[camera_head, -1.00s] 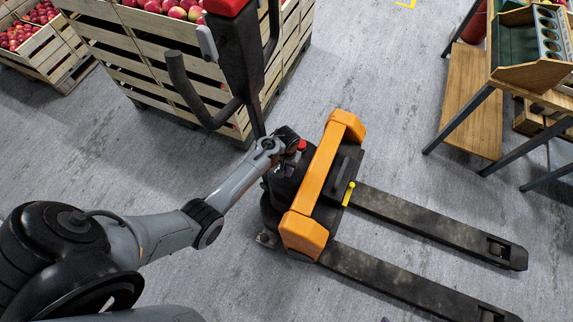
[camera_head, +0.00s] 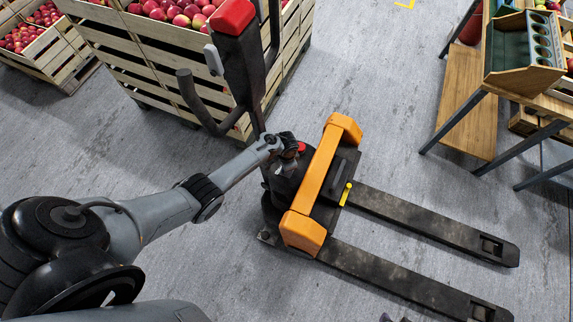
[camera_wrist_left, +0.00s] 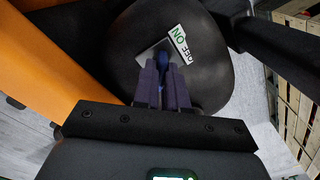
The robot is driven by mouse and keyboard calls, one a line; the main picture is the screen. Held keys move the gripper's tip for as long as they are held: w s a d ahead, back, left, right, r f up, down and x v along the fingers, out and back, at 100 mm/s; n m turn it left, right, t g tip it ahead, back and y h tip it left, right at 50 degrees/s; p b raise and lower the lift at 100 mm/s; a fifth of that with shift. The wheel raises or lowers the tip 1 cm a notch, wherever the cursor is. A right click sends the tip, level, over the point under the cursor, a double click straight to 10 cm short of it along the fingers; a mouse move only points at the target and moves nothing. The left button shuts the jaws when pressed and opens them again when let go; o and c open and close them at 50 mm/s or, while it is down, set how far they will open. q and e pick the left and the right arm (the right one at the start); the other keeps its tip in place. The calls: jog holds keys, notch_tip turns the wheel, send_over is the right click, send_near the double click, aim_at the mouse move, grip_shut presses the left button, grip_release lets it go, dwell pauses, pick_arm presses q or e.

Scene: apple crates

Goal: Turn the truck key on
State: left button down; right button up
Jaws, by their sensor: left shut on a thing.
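The orange and black pallet truck (camera_head: 322,178) stands on the floor in the head view, its forks pointing right. The key sits at a white ON/OFF label (camera_wrist_left: 180,45) with green letters on the black cover (camera_wrist_left: 208,78). The key's exact angle is hard to tell.
The truck's tiller with a red top (camera_head: 232,17) rises close beside my left forearm. A slatted apple crate (camera_head: 150,65) stands behind it, another crate (camera_head: 62,70) at far left. A wooden bench (camera_head: 465,105) is at right. The floor between is clear.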

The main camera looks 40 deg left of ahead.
pick_arm(q)
jog(key=m, duration=0.4)
jog(key=shift+m, duration=0.4)
jog(key=m, duration=0.3)
jog(key=shift+m, duration=0.6)
jog(key=c, duration=1.2)
grip_release()
